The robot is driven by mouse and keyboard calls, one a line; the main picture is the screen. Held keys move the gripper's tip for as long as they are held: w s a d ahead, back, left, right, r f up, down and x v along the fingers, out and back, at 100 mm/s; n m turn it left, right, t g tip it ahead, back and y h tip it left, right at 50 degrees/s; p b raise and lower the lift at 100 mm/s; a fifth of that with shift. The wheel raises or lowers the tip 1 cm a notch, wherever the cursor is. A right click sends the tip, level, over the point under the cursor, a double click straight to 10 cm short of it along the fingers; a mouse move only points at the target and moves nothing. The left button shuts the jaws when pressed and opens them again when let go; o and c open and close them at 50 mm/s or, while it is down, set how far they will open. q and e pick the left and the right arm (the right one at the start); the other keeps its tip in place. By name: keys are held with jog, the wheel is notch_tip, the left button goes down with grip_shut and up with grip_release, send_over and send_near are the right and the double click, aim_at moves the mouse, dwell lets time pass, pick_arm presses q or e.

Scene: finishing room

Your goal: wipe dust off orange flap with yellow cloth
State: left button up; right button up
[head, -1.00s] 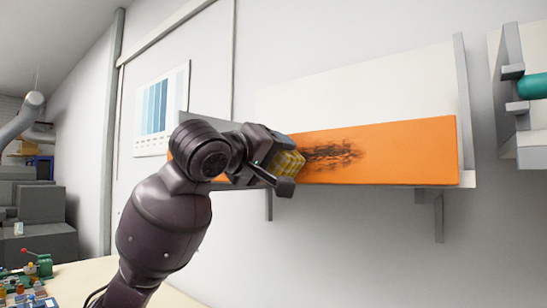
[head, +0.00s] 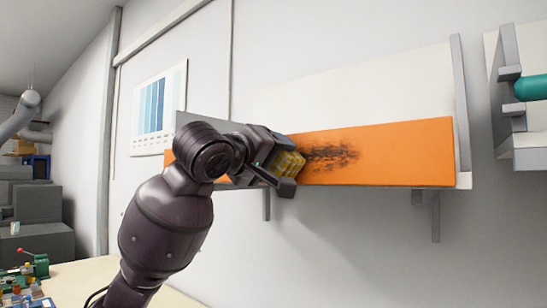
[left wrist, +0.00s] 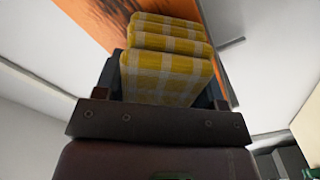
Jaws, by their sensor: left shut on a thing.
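The orange flap (head: 408,155) is the long front panel of a wall shelf in the head view. Dark dust (head: 335,155) is smeared on it, just right of my left gripper (head: 287,172). My left gripper is shut on a folded yellow checked cloth (head: 291,163), which is at the flap's face; whether it touches cannot be told. In the left wrist view the cloth (left wrist: 167,75) sticks out in several folds, with the orange flap (left wrist: 100,20) and some dark dust behind it. My left arm hides part of the flap's left side. My right gripper is not in view.
Grey brackets (head: 436,215) hold the shelf on the white wall. A second wall rack with a teal roll (head: 531,87) is at the far right. A blue colour chart (head: 158,108) hangs at left. A table with small coloured items (head: 30,275) is at lower left.

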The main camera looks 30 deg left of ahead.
aim_at(292, 156)
pick_arm(q)
jog(key=shift+w, duration=0.45)
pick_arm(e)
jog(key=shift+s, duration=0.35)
pick_arm(q)
jog(key=shift+d, duration=0.1)
jog(key=shift+s+d+p, duration=0.15)
jog(key=shift+d+p, duration=0.15)
jog(key=shift+d, duration=0.5)
jog(key=shift+s+d+p, duration=0.1)
jog(key=shift+d+p, duration=0.2)
jog(key=shift+d, duration=0.5)
jog(key=shift+d+p, duration=0.45)
jog(key=shift+d, duration=1.6)
jog(key=shift+s+d, duration=0.2)
jog(key=shift+d, duration=2.35)
jog(key=shift+s+d, duration=0.15)
jog(key=shift+d, duration=1.35)
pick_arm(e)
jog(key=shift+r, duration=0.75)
pick_arm(q)
jog(key=shift+a, duration=0.15)
